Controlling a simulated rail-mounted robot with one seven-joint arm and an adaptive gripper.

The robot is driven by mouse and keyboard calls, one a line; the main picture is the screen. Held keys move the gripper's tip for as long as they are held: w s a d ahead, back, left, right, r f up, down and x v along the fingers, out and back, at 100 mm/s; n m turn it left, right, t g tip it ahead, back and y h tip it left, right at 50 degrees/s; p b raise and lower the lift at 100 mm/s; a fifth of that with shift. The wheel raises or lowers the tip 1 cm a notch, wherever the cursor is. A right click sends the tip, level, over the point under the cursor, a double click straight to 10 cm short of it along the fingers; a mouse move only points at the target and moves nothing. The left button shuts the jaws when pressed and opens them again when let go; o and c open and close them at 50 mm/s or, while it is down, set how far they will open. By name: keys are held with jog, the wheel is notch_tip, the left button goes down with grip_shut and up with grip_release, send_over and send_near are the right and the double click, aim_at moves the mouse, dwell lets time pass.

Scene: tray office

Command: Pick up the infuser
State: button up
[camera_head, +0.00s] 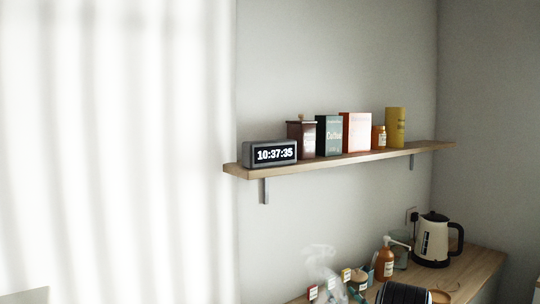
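I cannot make out the infuser in the head view; the lower edge cuts off most of the counter. My gripper is not recognisable in this view. A dark ribbed object (403,293) is cut off at the bottom edge, and I cannot tell what it is.
A cream and black kettle (433,242) and an orange-brown pump bottle (384,263) stand on the wooden counter (482,264). Above, a wall shelf (345,158) holds a digital clock (270,153), boxes and tins. A curtain (110,150) hangs at left.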

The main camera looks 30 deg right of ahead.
jog(key=shift+c, duration=0.8)
